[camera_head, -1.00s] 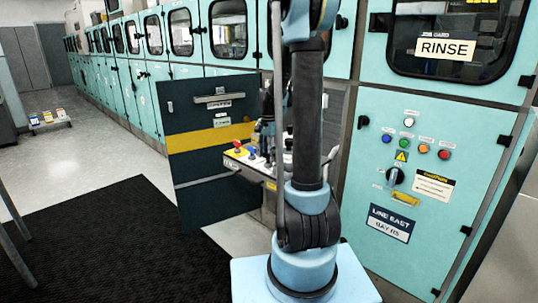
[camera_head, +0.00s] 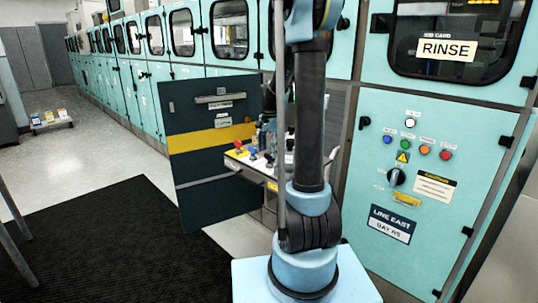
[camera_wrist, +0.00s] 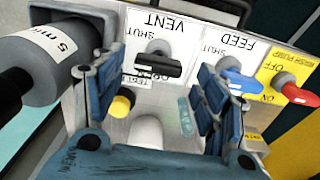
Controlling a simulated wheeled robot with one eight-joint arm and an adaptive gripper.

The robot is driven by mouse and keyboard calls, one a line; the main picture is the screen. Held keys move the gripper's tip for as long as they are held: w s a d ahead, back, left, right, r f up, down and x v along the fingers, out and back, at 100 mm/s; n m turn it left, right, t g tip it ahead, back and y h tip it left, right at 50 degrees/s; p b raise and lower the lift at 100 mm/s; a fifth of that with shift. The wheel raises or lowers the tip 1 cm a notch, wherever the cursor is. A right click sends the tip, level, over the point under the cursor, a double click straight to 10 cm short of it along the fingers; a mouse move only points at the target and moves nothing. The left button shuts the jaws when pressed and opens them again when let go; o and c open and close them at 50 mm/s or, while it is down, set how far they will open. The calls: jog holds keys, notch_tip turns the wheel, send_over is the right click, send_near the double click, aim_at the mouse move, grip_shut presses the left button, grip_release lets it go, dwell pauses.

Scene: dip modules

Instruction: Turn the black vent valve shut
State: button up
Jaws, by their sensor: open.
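The black vent valve (camera_wrist: 157,66) is on a pale panel under an upside-down VENT label (camera_wrist: 160,22) in the wrist view. Its handle lies roughly crosswise in the picture. SHUT is printed above it, and a partly covered label is below. My gripper (camera_wrist: 155,82) is open, with one blue finger on each side of the valve. I cannot tell whether either finger touches it. In the head view my arm hides the black valve and most of the gripper; the panel (camera_head: 238,157) shows beside it.
The blue feed valve (camera_wrist: 238,82) sits just right of the right finger, with a red valve (camera_wrist: 293,88) beyond. A grey cylinder marked 5 mic (camera_wrist: 55,60) is close on the left. An open dark door (camera_head: 212,180) stands left of the panel.

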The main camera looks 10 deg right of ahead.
aim_at(269, 154)
notch_tip(269, 154, up, 10)
dwell(0.5)
jog(key=s+f+n+t, duration=0.1)
jog(key=s+n, duration=0.4)
jog(key=s, duration=1.4)
jog(key=s+f+n+t, duration=0.1)
jog(key=s+f+n, duration=0.5)
jog(key=s+f, duration=0.5)
jog(key=s, duration=0.4)
jog(key=shift+s+d+f, duration=0.35)
